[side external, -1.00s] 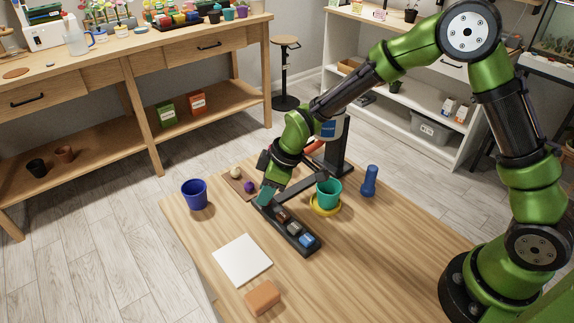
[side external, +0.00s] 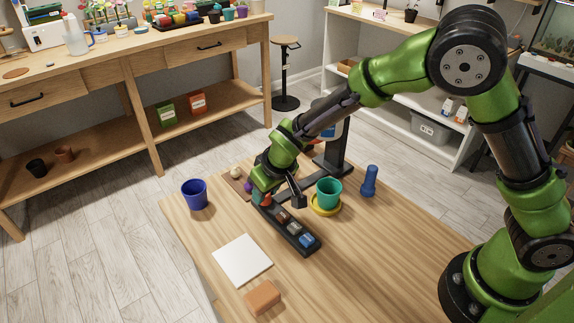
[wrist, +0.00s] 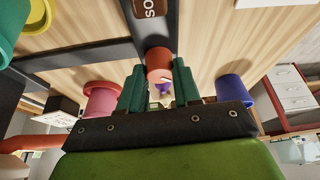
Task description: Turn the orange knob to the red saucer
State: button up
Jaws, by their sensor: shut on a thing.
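The orange knob (wrist: 158,63) is a short round cylinder with a white mark, at the end of the black tray (wrist: 143,29) in the wrist view. My gripper (wrist: 159,82) has its teal fingers on both sides of the knob and is shut on it. In the side view my gripper (side external: 261,195) is low at the far end of the black tray (side external: 312,249), and its body hides most of the knob. A reddish-pink round thing (wrist: 102,98) stands left of the fingers in the wrist view; I cannot tell whether it is the red saucer.
A teal pot (side external: 328,191) stands on a yellow saucer (side external: 325,210) right of my gripper. A blue pot (side external: 195,194) is left. A blue bottle-like object (side external: 369,180), white sheet (side external: 242,260) and orange block (side external: 263,298) are on the table (side external: 370,265). The tray holds several tiles.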

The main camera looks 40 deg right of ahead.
jog(key=shift+m+h, duration=0.4)
jog(key=shift+m, duration=0.4)
jog(key=o, duration=1)
jog(key=shift+o, duration=0.2)
jog(key=shift+r, duration=0.1)
jog(key=v, duration=1.6)
jog(key=shift+r, duration=0.35)
jog(key=shift+s, duration=0.1)
